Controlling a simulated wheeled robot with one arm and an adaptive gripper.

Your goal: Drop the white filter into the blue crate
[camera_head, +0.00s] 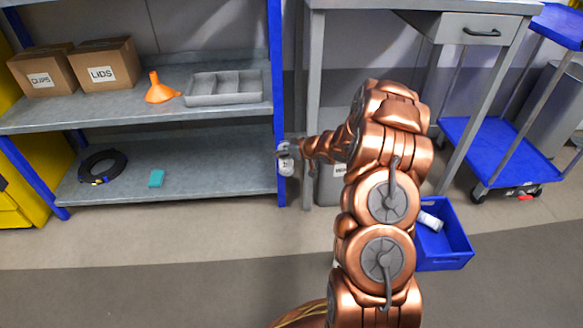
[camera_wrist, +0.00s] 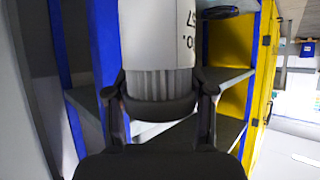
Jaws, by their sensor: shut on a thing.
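My gripper (camera_head: 284,151) is shut on a white filter (camera_head: 286,168), beside the blue post at the right end of the shelf unit. In the wrist view the filter (camera_wrist: 157,40) is a white cylinder with dark printing and a ribbed grey end between the fingers of my gripper (camera_wrist: 160,100). The blue crate (camera_head: 447,264) is on the floor to the right of my arm, well apart from the held filter. Another white cylinder (camera_head: 430,222) lies in the crate. My arm hides the crate's left side.
A grey bin (camera_head: 329,188) stands behind my arm. A blue cart (camera_head: 507,150) stands right. The front floor is clear.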

